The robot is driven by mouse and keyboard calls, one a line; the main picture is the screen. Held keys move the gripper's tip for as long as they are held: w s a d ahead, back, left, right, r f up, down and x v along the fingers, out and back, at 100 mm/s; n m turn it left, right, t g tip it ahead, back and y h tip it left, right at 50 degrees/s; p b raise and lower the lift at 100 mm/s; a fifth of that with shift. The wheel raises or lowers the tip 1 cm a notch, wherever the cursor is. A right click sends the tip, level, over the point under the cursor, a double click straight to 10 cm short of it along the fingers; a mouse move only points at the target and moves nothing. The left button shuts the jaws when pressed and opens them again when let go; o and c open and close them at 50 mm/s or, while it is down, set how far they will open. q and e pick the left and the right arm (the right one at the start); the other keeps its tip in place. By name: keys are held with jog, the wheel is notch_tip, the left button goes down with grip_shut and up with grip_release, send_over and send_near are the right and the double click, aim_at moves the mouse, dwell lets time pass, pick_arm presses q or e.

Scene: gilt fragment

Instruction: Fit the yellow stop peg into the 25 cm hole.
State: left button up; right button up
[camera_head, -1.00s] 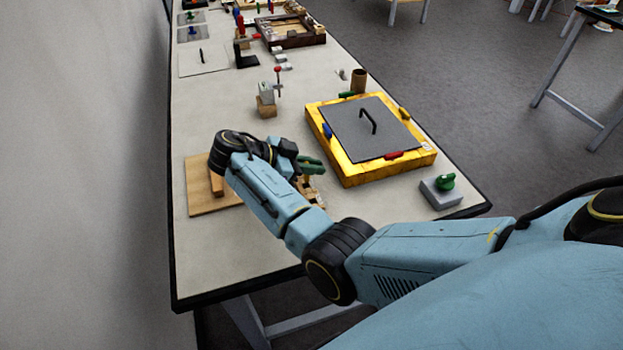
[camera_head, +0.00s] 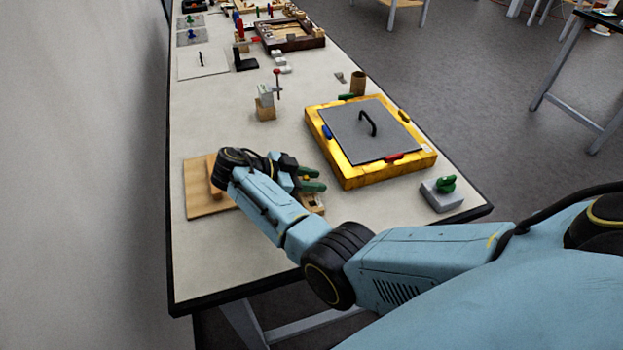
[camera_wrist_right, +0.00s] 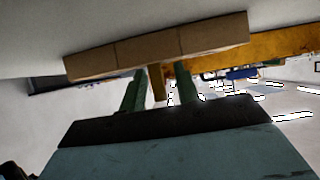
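My right gripper (camera_head: 318,181) has green fingers and is at the near part of the table, right of a flat wooden board (camera_head: 205,198). In the right wrist view its fingers (camera_wrist_right: 160,88) stand apart. A narrow yellow-brown piece (camera_wrist_right: 157,80) shows between them, with a gap beside it; it may be the yellow stop peg. A small yellow spot (camera_head: 306,178) also shows between the fingers in the head view. A segmented wooden bar (camera_wrist_right: 157,48) crosses just beyond the fingertips. A wooden piece (camera_head: 315,203) lies below the gripper, partly hidden. I cannot make out the 25 cm hole.
A yellow-framed box with a grey lid (camera_head: 348,173) stands right of the gripper. A grey block with a green knob (camera_head: 441,195) is near the right edge. A wooden block (camera_head: 265,108) with a small clamp stands farther back. The table's near left corner is clear.

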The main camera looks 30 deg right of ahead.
jog(key=v, duration=0.7)
jog(key=shift+w+a+r+b, duration=0.1)
jog(key=shift+a+r+b, duration=0.1)
jog(key=shift+a+b, duration=0.1)
